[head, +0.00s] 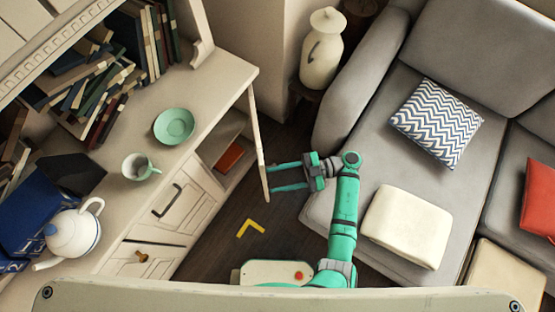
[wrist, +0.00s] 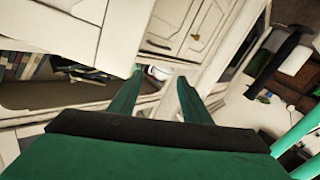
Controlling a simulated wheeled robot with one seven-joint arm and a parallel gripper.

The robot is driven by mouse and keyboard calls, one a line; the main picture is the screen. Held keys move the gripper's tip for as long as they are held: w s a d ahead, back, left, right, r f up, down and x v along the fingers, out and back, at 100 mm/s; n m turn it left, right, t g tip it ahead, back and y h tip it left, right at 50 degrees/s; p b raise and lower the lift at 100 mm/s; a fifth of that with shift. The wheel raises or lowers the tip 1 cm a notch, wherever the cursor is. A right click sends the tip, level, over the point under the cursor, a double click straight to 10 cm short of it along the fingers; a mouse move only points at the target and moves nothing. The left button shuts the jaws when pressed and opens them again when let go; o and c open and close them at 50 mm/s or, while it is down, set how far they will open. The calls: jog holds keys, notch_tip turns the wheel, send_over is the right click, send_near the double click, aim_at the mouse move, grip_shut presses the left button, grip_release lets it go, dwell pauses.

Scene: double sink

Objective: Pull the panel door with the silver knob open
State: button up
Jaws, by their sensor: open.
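A pale panel door (head: 263,165) on the cabinet stands swung out, seen nearly edge-on in the head view. The compartment (head: 228,158) behind it is exposed, with an orange-brown thing inside.
The cabinet top holds a green plate (head: 174,126), a cup (head: 137,166), a white teapot (head: 72,232) and books. Another cabinet front has a dark handle (head: 167,201), and one below has a brass knob (head: 142,256). A grey sofa (head: 375,128) stands right of my arm. Dark floor lies between.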

jog(key=s+r, duration=0.2)
jog(key=s, duration=0.4)
jog(key=shift+r, duration=0.25)
jog(key=shift+w, duration=0.1)
